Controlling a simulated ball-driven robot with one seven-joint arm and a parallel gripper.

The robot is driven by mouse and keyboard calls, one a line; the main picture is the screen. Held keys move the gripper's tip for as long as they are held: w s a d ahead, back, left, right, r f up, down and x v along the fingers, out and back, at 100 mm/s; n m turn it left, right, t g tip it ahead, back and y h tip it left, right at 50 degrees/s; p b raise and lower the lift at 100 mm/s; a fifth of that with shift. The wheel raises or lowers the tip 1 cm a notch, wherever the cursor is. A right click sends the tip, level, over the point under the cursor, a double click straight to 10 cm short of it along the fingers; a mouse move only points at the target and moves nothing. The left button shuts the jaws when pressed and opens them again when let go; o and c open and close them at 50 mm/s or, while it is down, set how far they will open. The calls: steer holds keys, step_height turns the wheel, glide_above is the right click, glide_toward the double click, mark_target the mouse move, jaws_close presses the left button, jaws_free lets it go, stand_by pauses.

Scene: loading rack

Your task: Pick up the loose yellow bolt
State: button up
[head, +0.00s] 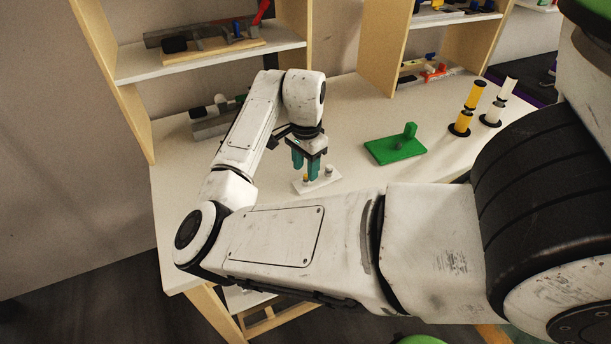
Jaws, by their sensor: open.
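A small yellow bolt (306,178) shows low by my gripper's fingers, at a small white plate on the white table. The fingers partly cover it, and I cannot tell whether it sits in the plate or between the fingers. My gripper (306,172) points down over the plate (318,184) with its teal fingers apart. A pale bolt (329,170) stands at the plate's right side.
A green plate with an upright green peg (396,148) lies to the right on the table (362,109). A yellow post (467,108) and a white post (497,102) stand on black bases further right. Wooden shelves (210,62) with parts rise behind.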

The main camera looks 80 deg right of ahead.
mark_target(306, 179)
steer(key=shift+f, duration=1.05)
jaws_close()
